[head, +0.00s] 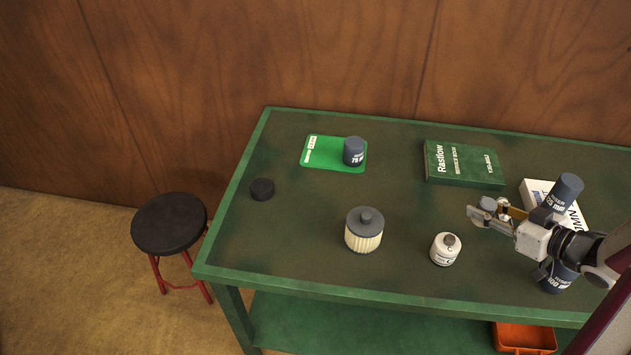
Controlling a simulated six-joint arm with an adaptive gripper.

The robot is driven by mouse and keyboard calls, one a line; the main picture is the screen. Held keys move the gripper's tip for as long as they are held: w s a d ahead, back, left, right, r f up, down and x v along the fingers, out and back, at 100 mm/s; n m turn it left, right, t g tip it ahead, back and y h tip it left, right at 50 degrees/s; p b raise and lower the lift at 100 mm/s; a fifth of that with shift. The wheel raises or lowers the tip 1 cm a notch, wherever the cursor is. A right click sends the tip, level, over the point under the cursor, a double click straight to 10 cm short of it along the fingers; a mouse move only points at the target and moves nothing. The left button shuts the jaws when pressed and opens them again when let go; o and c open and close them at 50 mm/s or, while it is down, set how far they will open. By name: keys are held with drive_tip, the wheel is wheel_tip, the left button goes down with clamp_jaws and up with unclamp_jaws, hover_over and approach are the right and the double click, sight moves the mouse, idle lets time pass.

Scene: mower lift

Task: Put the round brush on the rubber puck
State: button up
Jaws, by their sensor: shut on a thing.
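A round, cream-sided piece with a dark grey top and knob (364,230), which looks like the round brush, stands upright near the middle of the green table. The rubber puck (262,189) is a small black disc lying flat near the table's left edge, with nothing on it. My gripper (480,210) is above the right part of the table, well to the right of both. It is shut on a small grey thing, mostly hidden by the fingers, and I cannot tell what it is.
A white can (445,249) stands left of my gripper. A dark can (353,152) stands on a green card (320,152). A green book (464,164) lies behind. Dark cans (566,188) and a white box (533,190) crowd the right. The table around the puck is clear.

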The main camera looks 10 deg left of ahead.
drive_tip(key=w+a+r+n+g+y, duration=0.1)
drive_tip(key=w+a+n+g+y, duration=0.15)
drive_tip(key=a, duration=1.35)
drive_tip(key=w+a+r+n+g+y, duration=0.1)
drive_tip(key=w+a+n+g, duration=0.15)
drive_tip(key=a, duration=1.35)
drive_tip(key=r+m+t+h, duration=0.2)
drive_tip(key=m+t+h, duration=0.1)
drive_tip(key=m+t, duration=0.1)
hover_over(261, 185)
drive_tip(key=shift+d+f+y, duration=0.1)
drive_tip(key=shift+f+y, duration=0.15)
drive_tip(key=shift+f, duration=3.1)
drive_tip(key=shift+f, duration=1.9)
